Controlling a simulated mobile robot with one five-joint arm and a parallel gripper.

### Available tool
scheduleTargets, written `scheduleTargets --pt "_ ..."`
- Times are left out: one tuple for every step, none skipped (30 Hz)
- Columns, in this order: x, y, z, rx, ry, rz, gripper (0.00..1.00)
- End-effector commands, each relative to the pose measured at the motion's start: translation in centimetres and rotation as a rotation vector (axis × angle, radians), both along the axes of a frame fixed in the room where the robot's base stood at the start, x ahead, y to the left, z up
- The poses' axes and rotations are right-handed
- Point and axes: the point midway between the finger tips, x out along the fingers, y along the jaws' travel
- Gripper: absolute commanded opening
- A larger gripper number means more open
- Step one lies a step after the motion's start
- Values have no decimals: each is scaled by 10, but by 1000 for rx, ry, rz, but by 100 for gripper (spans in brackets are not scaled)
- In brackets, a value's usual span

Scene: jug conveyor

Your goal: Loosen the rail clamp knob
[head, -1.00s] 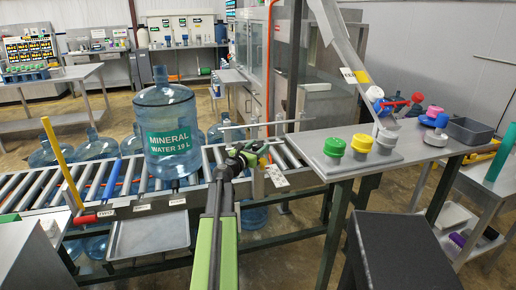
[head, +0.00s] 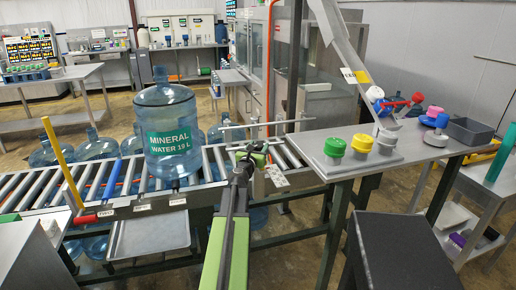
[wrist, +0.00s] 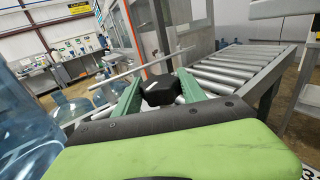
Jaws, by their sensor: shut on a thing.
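The rail clamp knob (wrist: 158,93) is black and blocky, with a small white mark, and sits between the two green fingers of my gripper (wrist: 159,95) in the wrist view. My gripper is shut on it. In the head view my gripper (head: 250,156) is at the near edge of the roller conveyor, right of the large blue water jug, and the arm and gripper hide the knob. A thin metal guide rail (wrist: 135,72) runs above the rollers behind the knob in the wrist view.
The blue water jug (head: 171,130) stands upright on the conveyor (head: 115,186). A grey table (head: 400,150) with green, yellow and white caps is at right. A yellow lever (head: 62,163) and red handle (head: 92,217) are at left. Rollers right of my gripper are bare.

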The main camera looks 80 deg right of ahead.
Motion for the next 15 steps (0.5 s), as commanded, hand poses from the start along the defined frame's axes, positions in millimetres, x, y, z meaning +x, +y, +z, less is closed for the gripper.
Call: scheduleTargets --pt "-2 -1 1 0 1 -5 52" --pt "-2 -1 1 0 1 -5 56" --pt "-2 -1 1 0 1 -5 61" --pt "-2 -1 1 0 1 -4 65" --pt "-1 0 0 0 1 -4 69" --pt "-1 0 0 0 1 -3 70" --pt "-1 0 0 0 1 -3 70" --pt "-1 0 0 0 1 -3 70" --pt "-1 0 0 0 1 -2 70" --pt "-1 0 0 0 1 -2 70" --pt "-1 0 0 0 1 -2 70" --pt "0 0 0 0 1 -2 70" --pt "0 0 0 0 1 -2 70" --pt "0 0 0 0 1 -2 70" --pt "0 2 0 0 1 -1 70"
